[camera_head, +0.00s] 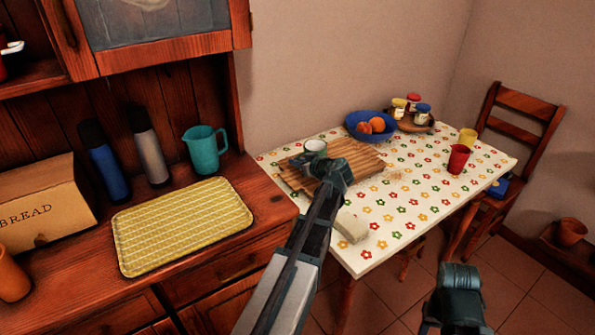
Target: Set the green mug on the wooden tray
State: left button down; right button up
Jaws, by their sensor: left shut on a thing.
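The green mug (315,147), pale inside with a green rim, is upright at the far left part of the wooden tray (364,163). The slatted tray lies on the flowered tablecloth, near the wall side of the table. My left gripper (321,164) is shut on the mug from the near side and hides its lower part. I cannot tell whether the mug's base touches the tray. My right gripper (460,278) is low at the bottom right, away from the table, and its jaws cannot be made out.
A blue bowl of fruit (370,126) and a round board with jars (417,122) stand behind the tray. Red (458,158) and yellow (467,138) cups stand to the right. A pale block (350,227) lies at the near edge. A counter with a teal pitcher (205,150) is left.

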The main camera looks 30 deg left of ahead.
aim_at(298, 169)
pick_arm(q)
jog(key=shift+f+b, duration=1.25)
jog(key=shift+f, duration=0.35)
jog(key=shift+f, duration=0.2)
jog(key=c, duration=0.9)
grip_release()
jog(key=shift+r, duration=0.1)
jog(key=shift+r, duration=0.1)
jog(key=shift+s+d+r, duration=0.15)
jog(key=shift+d+r, duration=0.05)
jog(key=shift+d, duration=0.1)
jog(key=p+v, duration=0.4)
jog(key=v, duration=0.7)
jog(key=shift+d+r+p, duration=0.15)
jog(key=shift+p, duration=0.15)
